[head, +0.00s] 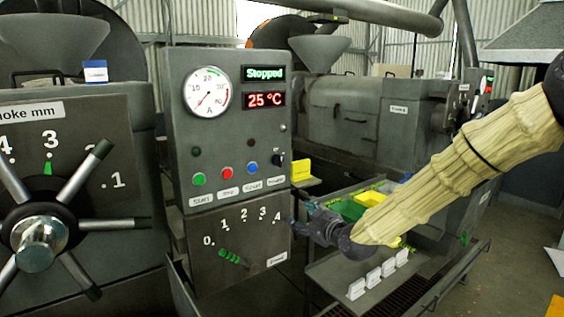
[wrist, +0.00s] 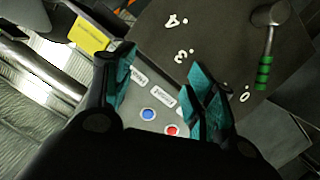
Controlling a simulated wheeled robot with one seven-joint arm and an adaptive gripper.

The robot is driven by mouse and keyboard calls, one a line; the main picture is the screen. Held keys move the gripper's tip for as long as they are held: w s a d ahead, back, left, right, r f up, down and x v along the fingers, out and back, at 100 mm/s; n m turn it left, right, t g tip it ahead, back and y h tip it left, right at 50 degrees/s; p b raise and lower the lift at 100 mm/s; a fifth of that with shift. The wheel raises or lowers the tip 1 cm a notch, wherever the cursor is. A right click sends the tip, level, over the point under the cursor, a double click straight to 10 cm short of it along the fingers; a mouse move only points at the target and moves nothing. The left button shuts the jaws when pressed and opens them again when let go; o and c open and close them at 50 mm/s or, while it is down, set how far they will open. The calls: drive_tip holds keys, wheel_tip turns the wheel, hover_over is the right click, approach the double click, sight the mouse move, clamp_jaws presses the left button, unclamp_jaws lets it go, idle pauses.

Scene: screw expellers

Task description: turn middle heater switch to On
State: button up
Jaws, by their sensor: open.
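The grey control panel (head: 236,130) has a black rotary switch (head: 278,160) at its right edge, above a row of small labels. I take this as the heater switch; its marks are too small to read, so its setting cannot be told. The switch does not show clearly in the wrist view. My gripper (head: 301,219) is open and empty, below and right of the switch, near the lower panel's right edge. In the wrist view my open fingers (wrist: 162,70) frame part of the panel, with the blue button (wrist: 148,115) and red button (wrist: 171,130) between them.
A lever with a green grip (head: 233,258) sits on the lower numbered plate; it also shows in the wrist view (wrist: 264,72). The display (head: 264,73) reads Stopped, with 25 °C below. A spoked handwheel (head: 38,243) stands at left. A yellow box (head: 301,170) is right of the panel.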

drive_tip(key=n+t+y, duration=0.1)
drive_tip(key=n+t, duration=0.1)
approach(281, 163)
drive_tip(key=shift+p+x, duration=1.8)
drive_tip(key=shift+x, duration=2.95)
drive_tip(key=shift+d+r, duration=0.1)
drive_tip(key=c, duration=1)
